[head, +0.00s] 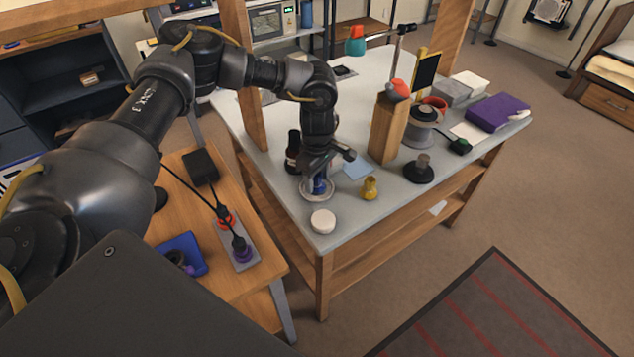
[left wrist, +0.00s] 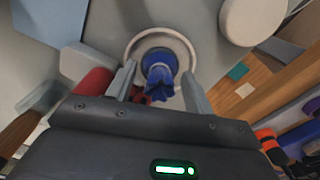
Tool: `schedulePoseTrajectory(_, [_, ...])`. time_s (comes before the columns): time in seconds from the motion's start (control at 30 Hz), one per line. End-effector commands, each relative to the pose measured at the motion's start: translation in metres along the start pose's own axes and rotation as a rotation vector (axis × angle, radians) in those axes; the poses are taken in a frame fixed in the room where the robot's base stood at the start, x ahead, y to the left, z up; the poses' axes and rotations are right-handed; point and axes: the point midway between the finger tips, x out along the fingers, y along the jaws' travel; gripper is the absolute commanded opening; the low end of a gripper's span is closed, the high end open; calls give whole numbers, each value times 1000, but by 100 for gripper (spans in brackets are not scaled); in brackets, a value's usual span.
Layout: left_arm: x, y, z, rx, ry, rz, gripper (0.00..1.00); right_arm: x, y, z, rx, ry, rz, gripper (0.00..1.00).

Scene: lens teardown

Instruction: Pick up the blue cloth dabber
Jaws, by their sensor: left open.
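The blue cloth dabber (head: 319,187) stands on a round white dish (head: 316,195) near the table's left front corner. In the left wrist view the dabber (left wrist: 160,76) has a gathered blue cloth top and sits inside the dish's pale rim (left wrist: 133,43). My left gripper (head: 322,172) points down over it. In the left wrist view its two fingers (left wrist: 160,84) are apart, one on each side of the dabber, with a gap visible. The dabber's underside is hidden. My right gripper is not in view.
A white round puck (head: 323,221) lies in front of the dish. A dark bottle (head: 293,152) stands close behind my gripper.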

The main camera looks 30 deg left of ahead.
Motion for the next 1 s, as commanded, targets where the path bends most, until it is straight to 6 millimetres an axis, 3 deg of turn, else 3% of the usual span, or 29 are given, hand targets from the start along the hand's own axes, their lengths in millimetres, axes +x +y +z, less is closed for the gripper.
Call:
schedulePoseTrajectory(0.03, [0, 0, 0, 0, 0, 0, 52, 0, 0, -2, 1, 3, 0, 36])
schedulePoseTrajectory(0.4, [0, 0, 0, 0, 0, 0, 5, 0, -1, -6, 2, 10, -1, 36])
schedulePoseTrajectory(0.77, [-5, 0, 0, 1, -1, 2, 4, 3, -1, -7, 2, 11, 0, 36])
schedulePoseTrajectory(1.0, [-35, -2, 3, 3, -2, 3, 4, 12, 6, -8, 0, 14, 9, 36])
